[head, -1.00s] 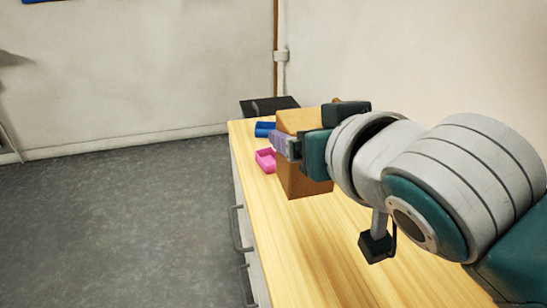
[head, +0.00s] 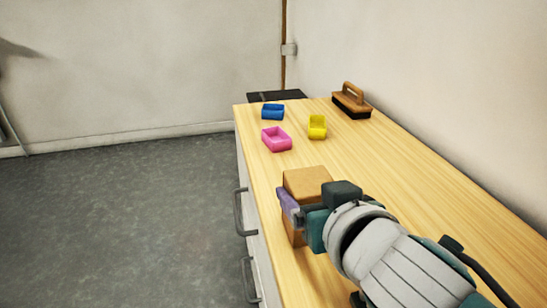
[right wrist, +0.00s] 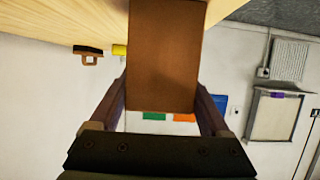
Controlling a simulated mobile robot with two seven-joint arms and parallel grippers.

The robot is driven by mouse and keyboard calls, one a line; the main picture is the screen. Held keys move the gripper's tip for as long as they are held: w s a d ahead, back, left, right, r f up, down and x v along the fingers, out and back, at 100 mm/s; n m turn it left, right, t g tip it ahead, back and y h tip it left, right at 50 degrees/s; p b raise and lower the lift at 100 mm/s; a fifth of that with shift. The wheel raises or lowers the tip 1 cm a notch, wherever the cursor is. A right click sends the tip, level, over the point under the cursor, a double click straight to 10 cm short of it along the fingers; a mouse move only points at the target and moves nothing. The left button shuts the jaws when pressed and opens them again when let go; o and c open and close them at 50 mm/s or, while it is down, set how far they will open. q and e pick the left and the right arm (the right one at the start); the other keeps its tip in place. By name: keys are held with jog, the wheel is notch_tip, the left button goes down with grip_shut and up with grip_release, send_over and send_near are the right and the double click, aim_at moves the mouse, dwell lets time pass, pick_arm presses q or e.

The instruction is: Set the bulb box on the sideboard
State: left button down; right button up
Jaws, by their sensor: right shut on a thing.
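The bulb box, a plain brown box (head: 308,181), is over the near left part of the light wood sideboard (head: 390,190). My right gripper (head: 312,207) is shut on it, with a purple finger pad along its left side. In the right wrist view the box (right wrist: 163,55) stands between the two fingers of the gripper (right wrist: 162,100). The arm hides the lower right of the box, and I cannot tell whether its base touches the wood. My left gripper is not in view.
A wooden-handled brush (head: 351,101) lies by the wall. The wood between the bins and the box is clear.

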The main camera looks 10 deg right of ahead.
jog(key=o, duration=1.2)
jog(key=shift+s, duration=0.1)
jog(key=shift+s+r, duration=0.15)
jog(key=shift+s, duration=0.05)
jog(key=s+d+g+p, duration=0.1)
jog(key=s+d+g, duration=0.1)
jog(key=s, duration=0.6)
jog(key=s+d+r+n+g+p, duration=0.1)
jog(key=s+g, duration=0.3)
jog(key=s, duration=0.5)
jog(key=s+d+r+g+p, duration=0.1)
jog(key=s+d+g, duration=0.2)
jog(key=s, duration=0.5)
jog(key=shift+s+r+n+g+p, duration=0.25)
jog(key=shift+n+g+p, duration=0.05)
jog(key=shift+g, duration=0.2)
